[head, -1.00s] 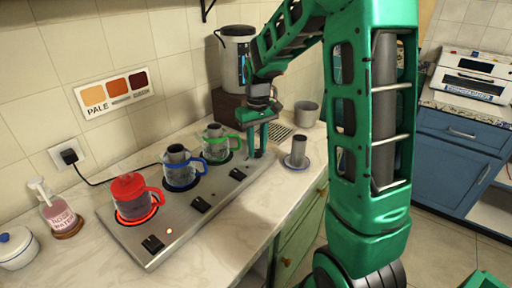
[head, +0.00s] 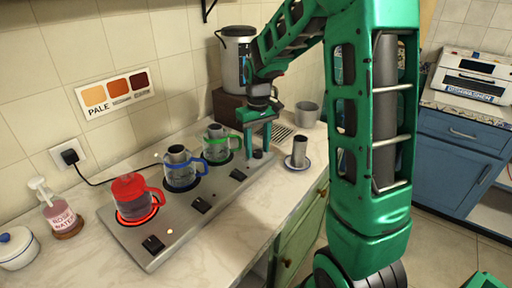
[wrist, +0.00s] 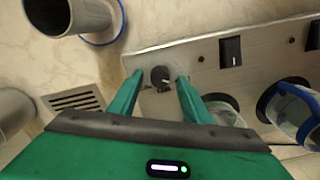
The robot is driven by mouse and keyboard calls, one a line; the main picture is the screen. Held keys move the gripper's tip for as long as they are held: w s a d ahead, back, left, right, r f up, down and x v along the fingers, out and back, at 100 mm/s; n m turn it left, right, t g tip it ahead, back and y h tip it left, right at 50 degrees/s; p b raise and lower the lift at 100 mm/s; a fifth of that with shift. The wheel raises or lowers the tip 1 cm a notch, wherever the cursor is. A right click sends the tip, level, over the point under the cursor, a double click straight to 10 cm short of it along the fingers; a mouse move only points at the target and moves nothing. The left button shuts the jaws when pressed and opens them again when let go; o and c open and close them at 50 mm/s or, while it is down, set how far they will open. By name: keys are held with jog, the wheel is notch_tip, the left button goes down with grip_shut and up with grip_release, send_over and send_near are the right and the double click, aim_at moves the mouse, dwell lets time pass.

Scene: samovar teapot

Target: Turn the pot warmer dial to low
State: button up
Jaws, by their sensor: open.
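The pot warmer (head: 190,222) is a long grey metal plate on the counter. A small dark round dial (head: 257,154) sits at its far right end; it also shows in the wrist view (wrist: 161,76) with a light mark on it. My gripper (head: 258,149) is open, pointing down over this end. In the wrist view its green fingers (wrist: 160,80) stand on either side of the dial, with gaps. I cannot tell whether the tips are level with it. Black rocker switches (head: 201,205) line the plate's front edge.
A red-lidded pot (head: 130,190) stands on a glowing ring; blue-handled (head: 181,172) and green-handled (head: 215,145) pots stand beside it. A samovar (head: 237,60) stands behind.

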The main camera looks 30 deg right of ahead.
aim_at(257, 151)
notch_tip(257, 151, up, 11)
jog(key=shift+f, duration=0.15)
dwell(0.7)
jog(key=s+d+f+m, duration=0.1)
jog(key=s+f+m, duration=0.1)
jog(key=s, duration=1.3)
jog(key=s+d+f+m, duration=0.2)
jog(key=s+f+m, duration=0.1)
jog(key=s, duration=1.3)
jog(key=shift+s+f+m, duration=0.15)
jog(key=shift+f+m, duration=0.2)
jog(key=shift+m, duration=0.45)
